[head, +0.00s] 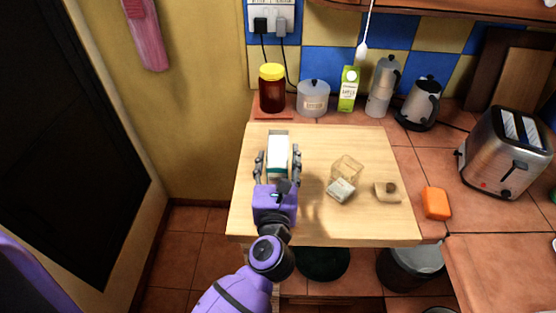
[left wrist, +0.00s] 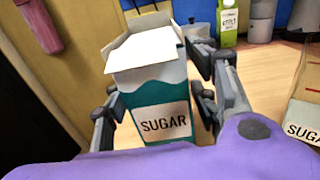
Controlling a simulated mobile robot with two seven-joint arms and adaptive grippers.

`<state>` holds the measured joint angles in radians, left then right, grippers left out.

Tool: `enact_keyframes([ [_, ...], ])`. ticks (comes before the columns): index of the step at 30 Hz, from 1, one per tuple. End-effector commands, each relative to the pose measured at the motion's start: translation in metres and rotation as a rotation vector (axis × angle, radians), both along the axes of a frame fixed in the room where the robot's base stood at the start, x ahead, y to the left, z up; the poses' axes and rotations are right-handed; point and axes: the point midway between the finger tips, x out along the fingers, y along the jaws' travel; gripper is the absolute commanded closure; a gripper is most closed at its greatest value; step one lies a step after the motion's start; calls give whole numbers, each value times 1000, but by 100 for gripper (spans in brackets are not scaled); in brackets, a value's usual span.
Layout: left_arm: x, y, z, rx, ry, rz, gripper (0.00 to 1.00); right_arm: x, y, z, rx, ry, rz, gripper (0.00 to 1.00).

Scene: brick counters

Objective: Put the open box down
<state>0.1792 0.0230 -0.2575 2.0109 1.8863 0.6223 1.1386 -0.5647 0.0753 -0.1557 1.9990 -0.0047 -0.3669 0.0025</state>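The open box (head: 278,153) is a teal and white sugar carton with its white top flaps open. It is upright at the left part of the wooden board (head: 345,228). In the left wrist view the carton (left wrist: 162,122) shows its SUGAR label facing me. My left gripper (head: 278,166) has one finger on each side of it. A narrow gap shows between the carton and the fingers in the head view, so the gripper looks open around it. The carton's base is partly hidden by my gripper. My right gripper is not in view.
On the board to the right are a clear box (head: 347,167), a small pale carton (head: 341,190) and a beige item (head: 387,192). An orange block (head: 436,203) lies on the tiles. A red jar (head: 272,88), pot (head: 313,98) and green carton (head: 348,89) stand behind.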

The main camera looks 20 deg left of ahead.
Motion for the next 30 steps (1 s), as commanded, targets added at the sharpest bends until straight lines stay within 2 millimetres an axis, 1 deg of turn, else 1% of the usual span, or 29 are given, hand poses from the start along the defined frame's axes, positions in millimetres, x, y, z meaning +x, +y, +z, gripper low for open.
enact_keyframes([
  [8, 0, 0, 1, 0, -1, 0, 43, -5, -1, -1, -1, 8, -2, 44],
  [11, 0, 0, 7, 1, -3, -1, 43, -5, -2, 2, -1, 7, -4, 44],
  [14, -14, -4, 1, -2, 4, -1, 43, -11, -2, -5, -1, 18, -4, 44],
  [21, -64, -17, -1, -2, 7, 1, 43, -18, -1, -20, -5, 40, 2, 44],
  [24, -84, -23, -2, -2, 8, 0, 43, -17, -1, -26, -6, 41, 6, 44],
  [27, -99, -28, -1, -1, 6, -1, 43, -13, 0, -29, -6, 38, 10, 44],
  [30, -109, -31, 1, 0, 4, 0, 43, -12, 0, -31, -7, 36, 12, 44],
])
